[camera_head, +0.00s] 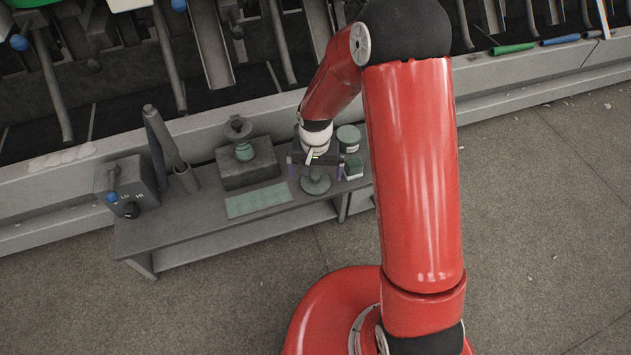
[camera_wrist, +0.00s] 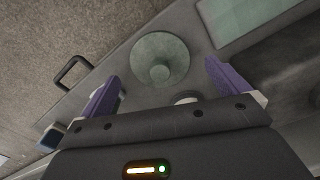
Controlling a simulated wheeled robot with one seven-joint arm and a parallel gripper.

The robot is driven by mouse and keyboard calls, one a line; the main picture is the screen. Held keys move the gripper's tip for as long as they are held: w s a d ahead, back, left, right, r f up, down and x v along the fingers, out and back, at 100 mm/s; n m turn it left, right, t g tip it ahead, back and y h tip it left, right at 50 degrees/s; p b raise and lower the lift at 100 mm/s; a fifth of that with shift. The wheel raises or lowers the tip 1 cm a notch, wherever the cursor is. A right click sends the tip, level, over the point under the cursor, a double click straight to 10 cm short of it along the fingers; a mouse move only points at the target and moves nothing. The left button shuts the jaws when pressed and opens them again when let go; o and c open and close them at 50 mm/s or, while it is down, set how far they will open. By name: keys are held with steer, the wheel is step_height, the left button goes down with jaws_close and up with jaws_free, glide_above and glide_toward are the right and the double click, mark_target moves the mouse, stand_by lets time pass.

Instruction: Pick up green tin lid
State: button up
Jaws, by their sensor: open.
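A round grey-green lid with a small raised knob in its middle lies on the bench; I take it for the green tin lid (camera_head: 316,187). In the wrist view the lid (camera_wrist: 160,45) shows whole, flat side down and knob up. My gripper (camera_head: 315,170) is above the lid, pointing down, its purple fingers spread. In the wrist view my gripper (camera_wrist: 162,72) is open and empty, with the knob appearing between the fingertips. The exact height gap is hard to tell. A green-topped round tin (camera_head: 348,134) stands behind and right of the gripper.
A pale green mat (camera_head: 258,201) lies left of the lid. A grey block with a cone holder (camera_head: 247,166) and a control box (camera_head: 127,186) stand farther left on the bench (camera_head: 185,236).

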step_height(320, 180, down, 2)
steer(key=shift+f, duration=0.15)
steer(key=c, duration=1)
steer(key=shift+o, duration=0.2)
steer(key=shift+r, duration=0.2)
